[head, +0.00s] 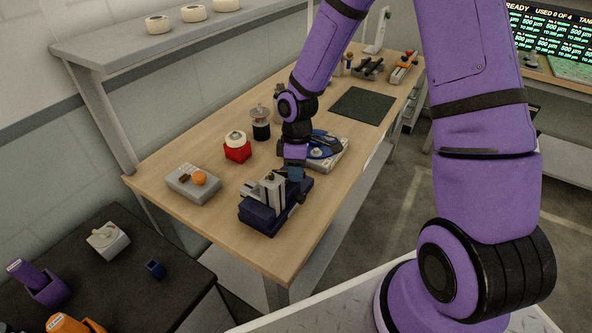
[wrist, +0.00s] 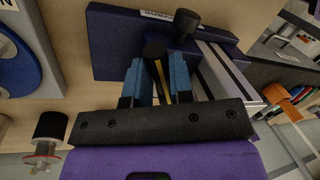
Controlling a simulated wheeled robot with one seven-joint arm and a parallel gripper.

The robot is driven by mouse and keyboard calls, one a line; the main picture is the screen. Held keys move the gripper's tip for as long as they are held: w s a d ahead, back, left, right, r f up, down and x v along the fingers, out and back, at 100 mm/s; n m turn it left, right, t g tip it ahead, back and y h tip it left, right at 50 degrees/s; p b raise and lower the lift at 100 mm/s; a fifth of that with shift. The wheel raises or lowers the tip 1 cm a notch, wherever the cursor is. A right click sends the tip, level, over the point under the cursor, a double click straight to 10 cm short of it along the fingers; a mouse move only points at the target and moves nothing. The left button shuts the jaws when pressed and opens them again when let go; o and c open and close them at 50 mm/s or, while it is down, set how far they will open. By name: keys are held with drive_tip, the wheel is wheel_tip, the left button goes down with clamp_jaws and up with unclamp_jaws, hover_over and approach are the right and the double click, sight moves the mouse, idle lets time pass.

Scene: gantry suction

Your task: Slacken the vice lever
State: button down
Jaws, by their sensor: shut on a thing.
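The vice (head: 268,205), a dark blue base with grey upright jaws, stands on the near end of the wooden bench. In the wrist view its blue base (wrist: 115,55) and grey jaw part (wrist: 222,72) show beyond the fingers. My gripper (head: 294,174) is low at the vice's far right side. In the wrist view my gripper's blue fingers (wrist: 158,68) are closed around the vice lever, whose black knob (wrist: 155,50) shows at the fingertips. A second black knob (wrist: 187,20) stands beside it. In the head view my fingers and the vice body hide most of the lever.
Left of the vice lies a grey box with an orange ball (head: 200,178). Behind it are a red block with a white disc (head: 237,150) and a dark jar (head: 260,128). A tray with a blue part (head: 325,150) lies close behind my gripper. A green mat (head: 362,106) lies farther back.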

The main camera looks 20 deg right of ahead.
drive_tip(key=n, duration=0.1)
drive_tip(key=w+n, duration=0.1)
drive_tip(key=n, duration=0.1)
drive_tip(key=w+n+h, duration=0.1)
drive_tip(key=n, duration=0.1)
drive_tip(key=shift+w+d, duration=0.2)
drive_tip(key=shift+d, duration=0.05)
drive_tip(key=c, duration=1)
unclamp_jaws()
drive_tip(key=r, duration=0.3)
drive_tip(key=w+r, duration=0.1)
drive_tip(key=r, duration=0.3)
drive_tip(key=w+r, duration=0.1)
drive_tip(key=r, duration=0.2)
drive_tip(key=shift+r, duration=0.3)
